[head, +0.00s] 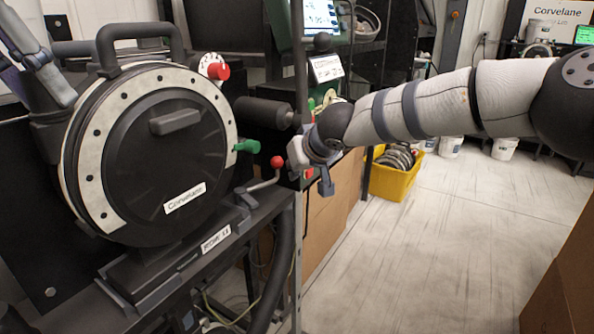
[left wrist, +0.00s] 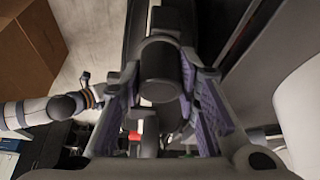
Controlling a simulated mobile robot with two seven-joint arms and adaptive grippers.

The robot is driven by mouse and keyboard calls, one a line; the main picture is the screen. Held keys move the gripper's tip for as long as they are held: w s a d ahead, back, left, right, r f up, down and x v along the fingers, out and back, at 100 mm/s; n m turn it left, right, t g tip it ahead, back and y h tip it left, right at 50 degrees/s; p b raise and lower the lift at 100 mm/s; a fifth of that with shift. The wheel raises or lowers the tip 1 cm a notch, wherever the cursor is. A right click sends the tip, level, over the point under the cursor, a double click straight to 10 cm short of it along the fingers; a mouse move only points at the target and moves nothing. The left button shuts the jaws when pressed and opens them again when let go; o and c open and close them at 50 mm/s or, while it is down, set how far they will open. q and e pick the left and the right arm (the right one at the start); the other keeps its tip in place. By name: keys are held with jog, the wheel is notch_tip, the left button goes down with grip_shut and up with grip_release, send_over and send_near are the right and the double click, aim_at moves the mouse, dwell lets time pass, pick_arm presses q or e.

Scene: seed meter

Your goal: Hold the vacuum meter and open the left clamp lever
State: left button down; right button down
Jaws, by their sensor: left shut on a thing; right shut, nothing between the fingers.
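The vacuum meter (head: 150,150) is a large round black housing with a pale bolted rim and a top handle (head: 140,45). It stands upright on a dark stand. My left arm comes down beside its left edge in the head view; the fingers are hidden there. In the left wrist view my left gripper (left wrist: 160,100) is shut on a dark rounded part (left wrist: 160,70), apparently of the meter; which part I cannot tell. A clamp lever with a red ball (head: 277,161) sits at the meter's lower right. My right gripper (head: 308,158) is shut and empty just right of that ball.
A green handle (head: 246,146) and a red knob (head: 218,71) are close to the meter's right rim. A black cylinder (head: 264,112) juts out behind the lever. A yellow crate (head: 398,183) stands on the floor. Open floor lies to the right.

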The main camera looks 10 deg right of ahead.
jog(key=shift+w, duration=0.15)
dwell(0.4)
jog(key=s+d+r, duration=0.5)
jog(key=s+d, duration=0.3)
jog(key=shift+s+r, duration=0.2)
jog(key=shift+r, duration=0.2)
pick_arm(q)
jog(key=c, duration=1.1)
grip_release()
